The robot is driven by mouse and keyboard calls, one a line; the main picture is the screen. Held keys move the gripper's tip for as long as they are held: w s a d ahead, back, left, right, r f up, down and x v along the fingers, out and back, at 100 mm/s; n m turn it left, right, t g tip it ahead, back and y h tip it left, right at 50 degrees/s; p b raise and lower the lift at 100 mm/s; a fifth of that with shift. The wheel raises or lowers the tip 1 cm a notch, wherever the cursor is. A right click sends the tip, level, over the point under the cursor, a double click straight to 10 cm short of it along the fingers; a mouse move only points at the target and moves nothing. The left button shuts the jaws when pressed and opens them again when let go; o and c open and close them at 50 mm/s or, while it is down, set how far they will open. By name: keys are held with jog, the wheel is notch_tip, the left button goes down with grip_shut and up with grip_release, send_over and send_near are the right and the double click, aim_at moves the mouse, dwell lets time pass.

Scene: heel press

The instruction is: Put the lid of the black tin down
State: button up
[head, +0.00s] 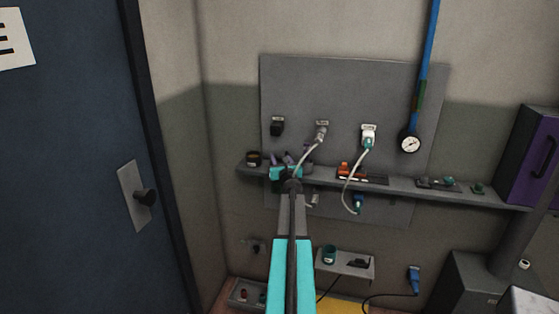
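My gripper (290,165) is at the grey wall shelf, seen from behind along my turquoise and grey arm. My wrist hides its fingertips, so I cannot tell whether it is open or shut. Small purple parts (289,158) show just beyond it; I cannot tell what they belong to. A small dark round container (254,158) stands at the left end of the shelf, left of my gripper, and may be the black tin. It is too small to tell whether a lid is on it. No separate lid can be made out.
The shelf (405,188) carries an orange item (352,170) and small green-topped pieces (449,181). Cables hang from sockets on the grey panel (345,95). A lower shelf (344,270) holds a green cup (329,254). A purple cabinet (529,158) stands right, a dark door (75,190) left.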

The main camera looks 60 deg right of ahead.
jog(key=shift+r, duration=0.15)
jog(key=b+v, duration=0.2)
jog(key=v, duration=1)
dwell(0.7)
dwell(0.7)
